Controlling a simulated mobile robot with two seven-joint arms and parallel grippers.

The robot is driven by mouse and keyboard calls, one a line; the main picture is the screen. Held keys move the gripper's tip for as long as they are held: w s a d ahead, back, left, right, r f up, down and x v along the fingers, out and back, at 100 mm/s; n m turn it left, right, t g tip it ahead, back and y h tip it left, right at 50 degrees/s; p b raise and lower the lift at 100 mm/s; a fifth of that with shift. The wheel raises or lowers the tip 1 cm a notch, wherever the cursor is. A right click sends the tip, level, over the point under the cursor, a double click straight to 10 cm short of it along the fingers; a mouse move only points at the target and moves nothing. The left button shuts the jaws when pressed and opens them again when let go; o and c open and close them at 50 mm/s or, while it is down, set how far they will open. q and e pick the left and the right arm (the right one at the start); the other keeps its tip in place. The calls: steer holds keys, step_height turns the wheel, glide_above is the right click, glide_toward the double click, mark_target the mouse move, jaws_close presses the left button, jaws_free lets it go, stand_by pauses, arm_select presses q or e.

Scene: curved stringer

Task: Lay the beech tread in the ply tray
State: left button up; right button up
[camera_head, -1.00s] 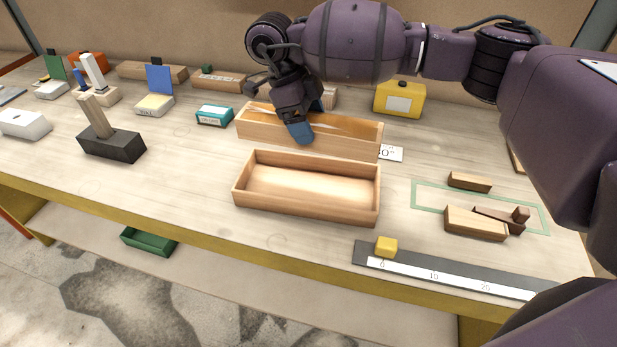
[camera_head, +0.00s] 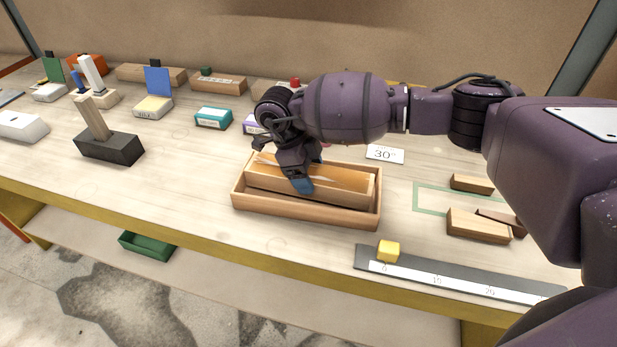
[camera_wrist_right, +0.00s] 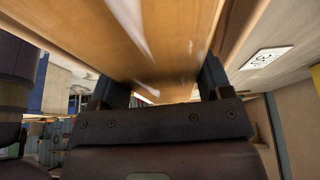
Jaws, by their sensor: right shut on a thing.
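The beech tread (camera_head: 338,178) is a light wooden board, and it is inside the walls of the ply tray (camera_head: 300,217) in the head view. Whether it touches the tray floor cannot be told. My right gripper (camera_head: 301,184) is shut on the tread near its middle. In the right wrist view the tread (camera_wrist_right: 165,40) runs between the fingers of my right gripper (camera_wrist_right: 160,95) and fills much of the picture. The far wall of the tray is partly hidden by the tread and my arm. My left gripper is not in view.
A card marked 30° (camera_head: 385,154) lies behind the tray. Wooden blocks (camera_head: 478,226) lie to the right. A grey ruler strip (camera_head: 450,277) with a yellow cube (camera_head: 388,251) lies near the front edge. A black block with a wooden post (camera_head: 110,148) stands left.

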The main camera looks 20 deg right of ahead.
steer(key=shift+f, duration=0.75)
steer(key=shift+f, duration=0.1)
steer(key=o, duration=1.4)
steer(key=shift+f, duration=0.1)
steer(key=shift+o, duration=0.2)
steer(key=v, duration=1.2)
steer(key=shift+s, duration=0.15)
